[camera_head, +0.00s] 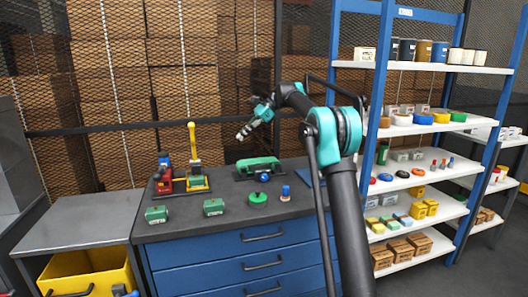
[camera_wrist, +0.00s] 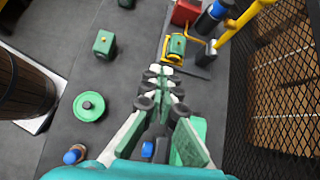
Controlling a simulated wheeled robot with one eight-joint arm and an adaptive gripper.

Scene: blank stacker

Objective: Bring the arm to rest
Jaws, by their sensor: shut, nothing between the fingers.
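My gripper (camera_head: 243,134) is in the air above the workbench (camera_head: 270,218), in front of the mesh fence, and points left and slightly down. Its fingers are shut with nothing between them. In the wrist view the fingertips (camera_wrist: 160,71) meet over the dark bench top, close to the yellow and green part of the stacker. My arm rises from the lower right and bends back toward the bench, with teal joints.
The red, blue and yellow stacker (camera_head: 180,172) stands on the bench. A green device (camera_head: 258,167), green blocks (camera_head: 214,207), a green disc (camera_head: 258,197) and a blue cylinder (camera_head: 285,193) sit nearby. A loaded blue shelf (camera_head: 387,70) stands right; a mesh fence (camera_head: 200,70) stands behind.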

